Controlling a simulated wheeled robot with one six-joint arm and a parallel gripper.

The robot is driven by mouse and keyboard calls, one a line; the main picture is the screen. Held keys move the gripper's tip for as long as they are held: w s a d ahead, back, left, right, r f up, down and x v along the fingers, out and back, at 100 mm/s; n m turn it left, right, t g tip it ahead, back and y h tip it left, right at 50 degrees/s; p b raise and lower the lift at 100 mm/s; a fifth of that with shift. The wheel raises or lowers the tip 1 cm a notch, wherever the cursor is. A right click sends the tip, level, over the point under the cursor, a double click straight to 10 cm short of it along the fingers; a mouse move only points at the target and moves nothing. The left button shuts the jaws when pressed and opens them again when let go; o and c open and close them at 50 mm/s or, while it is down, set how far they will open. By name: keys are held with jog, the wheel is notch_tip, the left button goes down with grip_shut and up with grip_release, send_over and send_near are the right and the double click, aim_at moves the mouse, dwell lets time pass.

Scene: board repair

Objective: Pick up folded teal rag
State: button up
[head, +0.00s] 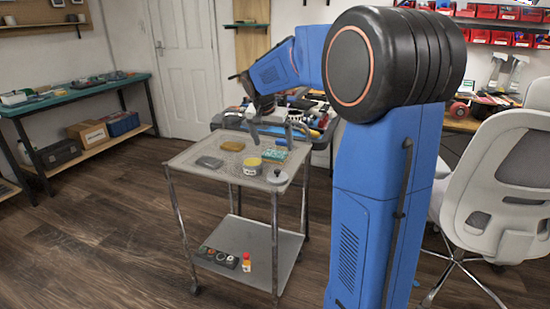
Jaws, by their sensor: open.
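The folded teal rag (273,155) lies on the top shelf of the metal cart (190,158), toward its far right side. My gripper (270,133) points down above the far part of the cart top. Its fingers are apart, with nothing seen between them. It appears above and a little behind the rag, with a gap between; the exact distance is hard to tell. The rag's top shows in clear view.
On the cart top are a brown pad (232,146), a dark grey flat item (209,162), a yellow-banded tin (252,166) close to the rag, and a round metal item (277,177). A cluttered bench (322,142) stands behind. An office chair (500,185) is at right.

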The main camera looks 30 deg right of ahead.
aim_at(275, 154)
jog(key=shift+x, duration=2.65)
jog(key=shift+s+a, duration=0.1)
jog(key=shift+c, duration=0.3)
jog(key=c, duration=1.1)
jog(key=shift+c, duration=0.2)
jog(key=shift+r, duration=0.15)
